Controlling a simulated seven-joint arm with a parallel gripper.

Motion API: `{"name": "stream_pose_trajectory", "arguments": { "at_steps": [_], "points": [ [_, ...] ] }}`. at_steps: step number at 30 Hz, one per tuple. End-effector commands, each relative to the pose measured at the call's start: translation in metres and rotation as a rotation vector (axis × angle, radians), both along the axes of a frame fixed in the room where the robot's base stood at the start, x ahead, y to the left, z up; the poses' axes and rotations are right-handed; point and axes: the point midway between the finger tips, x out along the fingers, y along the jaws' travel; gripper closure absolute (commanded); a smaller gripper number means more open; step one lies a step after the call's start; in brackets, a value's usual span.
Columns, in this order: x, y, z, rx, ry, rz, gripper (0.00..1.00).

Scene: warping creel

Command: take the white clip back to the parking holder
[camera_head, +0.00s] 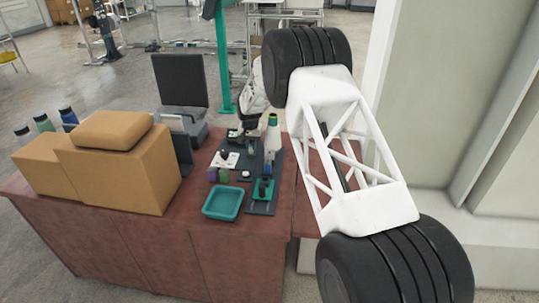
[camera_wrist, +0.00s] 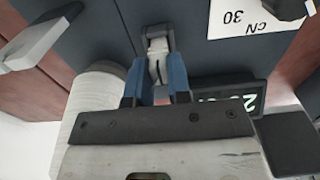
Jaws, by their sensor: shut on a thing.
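In the wrist view, my gripper (camera_wrist: 156,80) has its two blue fingers closed on a small white clip (camera_wrist: 157,46). The clip sits between the fingertips, and its far end meets a dark grey bracket-like part (camera_wrist: 155,31) on a dark panel. I cannot tell whether that part is the parking holder or whether the clip is seated in it. In the head view my gripper (camera_head: 240,134) is low over the dark board (camera_head: 262,207) on the table; the clip is too small to make out there.
A white ribbed cylinder (camera_wrist: 92,103) and a display with green digits (camera_wrist: 228,98) flank the fingers closely. A printed card (camera_wrist: 262,20) lies beyond. On the table (camera_head: 236,250) are a teal tray (camera_head: 222,216), a green-and-white cone (camera_head: 272,124) and cardboard boxes (camera_head: 118,175).

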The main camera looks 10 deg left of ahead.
Motion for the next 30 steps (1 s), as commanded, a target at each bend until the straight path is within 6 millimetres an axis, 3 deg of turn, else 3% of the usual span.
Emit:
{"name": "stream_pose_trajectory", "arguments": {
  "at_steps": [11, 12, 17, 23, 26, 30],
  "points": [
    [0.0001, 0.0001, -0.0040, 0.000, 0.000, 0.000, 1.00],
    [0.0001, 0.0001, -0.0040, 0.000, 0.000, 0.000, 0.77],
    [0.0001, 0.0000, -0.0041, 0.000, 0.000, 0.000, 0.53],
    [0.0000, 0.0000, -0.0042, 0.000, 0.000, 0.000, 0.52],
    [0.0000, 0.0000, -0.0042, 0.000, 0.000, 0.000, 0.39],
    [0.0000, 0.0000, -0.0042, 0.000, 0.000, 0.000, 0.39]
  ]
}}
